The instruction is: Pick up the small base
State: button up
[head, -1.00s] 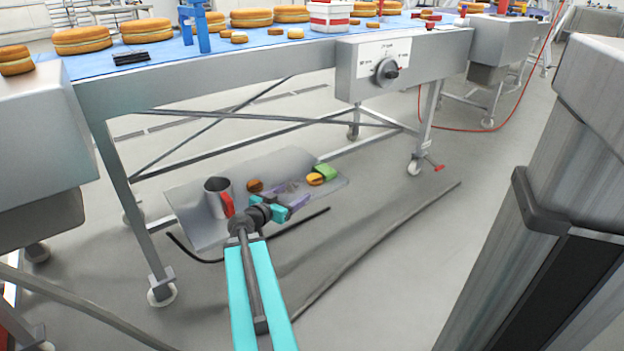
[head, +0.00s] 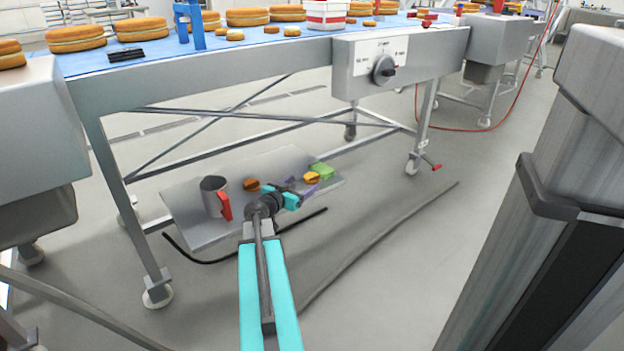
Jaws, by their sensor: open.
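A small round orange-yellow piece (head: 312,178), which looks like the small base, lies on the low grey shelf (head: 190,234) under the table. A darker brown round piece (head: 251,185) lies further left on the same shelf. My gripper (head: 303,184) is open, just left of the orange-yellow piece. Its purple fingers appear close to the near left side of that piece. Whether they touch it or reach around it is too small to tell. My wrist and turquoise arm hide part of the shelf.
A metal jug (head: 212,194) with a red handle stands on the shelf's left part. A green item (head: 321,170) lies just behind the orange-yellow piece. The blue-topped table (head: 280,50) with filled rounds stands above, its legs and braces around the shelf.

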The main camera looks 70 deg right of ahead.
aim_at(309, 180)
dwell(0.3)
jog(key=shift+b+x, duration=1)
jog(key=shift+x, duration=1.6)
jog(key=shift+c, duration=0.3)
jog(key=c, duration=0.8)
